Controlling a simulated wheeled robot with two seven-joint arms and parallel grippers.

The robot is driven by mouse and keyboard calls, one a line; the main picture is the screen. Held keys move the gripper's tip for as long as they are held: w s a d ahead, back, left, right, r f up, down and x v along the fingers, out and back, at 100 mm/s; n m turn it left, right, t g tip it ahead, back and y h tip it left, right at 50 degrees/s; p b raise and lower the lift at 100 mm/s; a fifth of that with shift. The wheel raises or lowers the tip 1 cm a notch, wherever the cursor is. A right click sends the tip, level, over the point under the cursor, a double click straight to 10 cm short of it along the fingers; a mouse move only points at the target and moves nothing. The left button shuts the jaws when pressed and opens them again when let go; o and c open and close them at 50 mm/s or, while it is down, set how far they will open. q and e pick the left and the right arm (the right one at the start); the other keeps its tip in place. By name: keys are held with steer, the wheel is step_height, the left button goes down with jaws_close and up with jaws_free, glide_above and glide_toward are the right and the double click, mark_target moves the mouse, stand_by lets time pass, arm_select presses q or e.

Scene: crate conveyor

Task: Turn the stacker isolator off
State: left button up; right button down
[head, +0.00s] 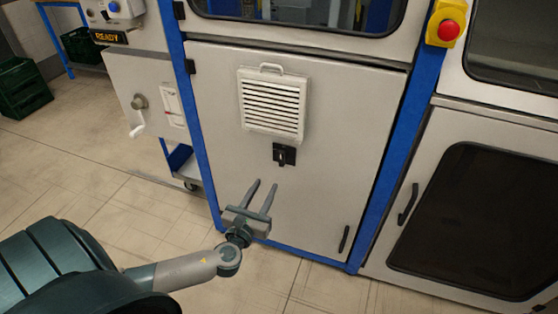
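My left gripper (264,186) is open and empty, with its two fingers apart and pointing up in front of the lower grey cabinet door (330,185). A small black fitting (284,155) sits on that door just above and right of the fingertips; I cannot tell if it is a switch or a latch. On the grey panel to the left are a round knob (139,101) and a pale lever handle (137,131). No label reading isolator is legible, so I cannot tell which of these it is. My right gripper is out of view.
A louvred vent (272,104) sits above the black fitting. A red button on a yellow box (446,24) is on the blue post. A door handle (344,239) is low right. A lit READY display (109,37) is upper left. Green crates (22,88) stand far left.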

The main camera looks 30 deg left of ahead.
mark_target(281, 157)
arm_select(q)
steer(key=x, duration=1.3)
steer(key=shift+w+p, duration=0.2)
steer(key=shift+p, duration=0.1)
jaws_close()
